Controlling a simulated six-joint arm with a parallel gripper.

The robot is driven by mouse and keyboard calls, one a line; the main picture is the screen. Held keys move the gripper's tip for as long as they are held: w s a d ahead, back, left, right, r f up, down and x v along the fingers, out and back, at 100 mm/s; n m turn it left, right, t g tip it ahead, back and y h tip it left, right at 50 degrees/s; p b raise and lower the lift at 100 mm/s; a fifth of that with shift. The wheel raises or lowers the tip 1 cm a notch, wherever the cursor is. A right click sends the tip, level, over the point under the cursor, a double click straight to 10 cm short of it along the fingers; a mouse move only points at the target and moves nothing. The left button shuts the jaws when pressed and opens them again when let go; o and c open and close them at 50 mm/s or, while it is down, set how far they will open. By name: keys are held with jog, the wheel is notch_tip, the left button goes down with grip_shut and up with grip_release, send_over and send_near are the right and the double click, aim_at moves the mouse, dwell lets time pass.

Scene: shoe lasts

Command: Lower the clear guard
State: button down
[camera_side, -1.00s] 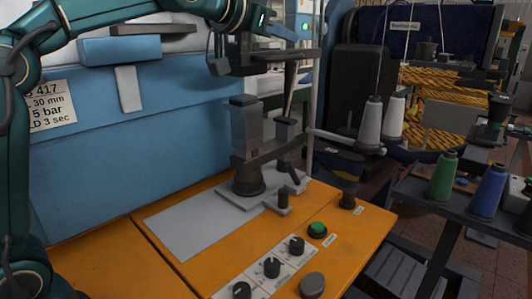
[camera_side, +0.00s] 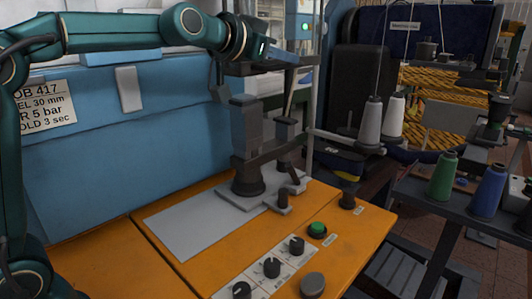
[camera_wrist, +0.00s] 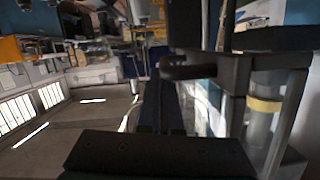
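My gripper (camera_side: 268,60) is at the top of the press area, by the dark flat parts above the grey press column (camera_side: 246,145). In the side view its fingers merge with these dark parts, so their opening is hidden. The wrist view shows a wide dark block (camera_wrist: 160,153) at the bottom and a dark rounded bar (camera_wrist: 190,71) just beyond it. I cannot tell whether the bar is gripped. The clear guard is hard to make out. A pale upright edge (camera_side: 313,100) right of the column may belong to it or to something behind.
The blue housing (camera_side: 130,140) stands behind the orange table (camera_side: 110,235). A green button (camera_side: 317,230) and black knobs (camera_side: 272,267) line the table's front right. Thread cones (camera_side: 443,177) stand on a dark side table at right. The grey plate (camera_side: 190,230) is bare at its left.

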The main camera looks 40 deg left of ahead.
jog(key=shift+s+a+f, duration=0.1)
jog(key=shift+a+f, duration=0.1)
jog(key=shift+f, duration=1.2)
